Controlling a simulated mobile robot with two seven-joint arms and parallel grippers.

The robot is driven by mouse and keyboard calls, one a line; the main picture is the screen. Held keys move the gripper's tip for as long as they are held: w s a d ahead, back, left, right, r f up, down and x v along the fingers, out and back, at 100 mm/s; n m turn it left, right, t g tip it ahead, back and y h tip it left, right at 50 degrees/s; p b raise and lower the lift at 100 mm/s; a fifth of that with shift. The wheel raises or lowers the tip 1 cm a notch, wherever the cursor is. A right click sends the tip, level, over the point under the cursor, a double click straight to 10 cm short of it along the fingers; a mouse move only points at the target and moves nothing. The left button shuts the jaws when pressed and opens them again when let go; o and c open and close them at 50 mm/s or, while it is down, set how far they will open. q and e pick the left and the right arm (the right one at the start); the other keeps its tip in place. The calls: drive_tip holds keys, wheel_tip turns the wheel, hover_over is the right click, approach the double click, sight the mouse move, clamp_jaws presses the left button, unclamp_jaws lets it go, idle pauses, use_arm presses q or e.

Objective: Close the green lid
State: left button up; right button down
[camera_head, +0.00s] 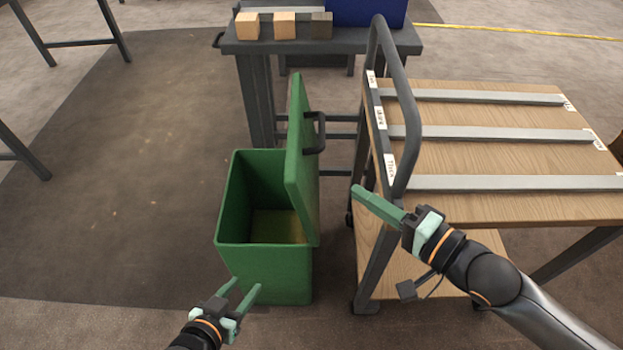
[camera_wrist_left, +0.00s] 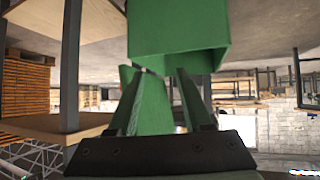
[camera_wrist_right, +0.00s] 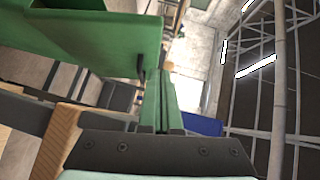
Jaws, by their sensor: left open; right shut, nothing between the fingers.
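The green lid (camera_head: 300,170) stands open, nearly upright, along the right side of the green bin (camera_head: 266,270). A dark handle (camera_head: 316,132) sits on the lid's right face. The bin's inside is visible and looks empty. My left gripper (camera_head: 246,290) is open and empty in front of the bin, near its lower front. The bin also shows in the left wrist view (camera_wrist_left: 180,45), just beyond the fingers. My right gripper (camera_head: 358,190) is shut and empty, to the right of the lid and apart from it. The lid shows at upper left in the right wrist view (camera_wrist_right: 100,40).
A wooden-topped cart (camera_head: 490,120) with a grey tubular handle (camera_head: 400,90) stands right of the bin, close to my right arm. Behind the bin, a dark table (camera_head: 330,43) holds small blocks (camera_head: 285,25) and a blue box (camera_head: 365,10). The floor left of the bin is clear.

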sight(296, 170)
drive_tip(key=x, duration=0.3)
drive_tip(key=s+a+b+x, duration=0.1)
drive_tip(key=x, duration=0.5)
drive_tip(key=shift+s+a+f+b, duration=0.2)
drive_tip(key=shift+a+b, duration=0.15)
drive_tip(key=shift+b, duration=0.05)
use_arm(q)
drive_tip(key=w+r+m+t+h, duration=0.1)
drive_tip(key=w+r+t, duration=0.4)
drive_tip(key=r, duration=0.6)
drive_tip(key=shift+w+a+r+m+t, duration=0.3)
drive_tip(key=shift+w+r, duration=0.1)
drive_tip(key=shift+w, duration=0.1)
use_arm(e)
drive_tip(key=shift+a, duration=0.35)
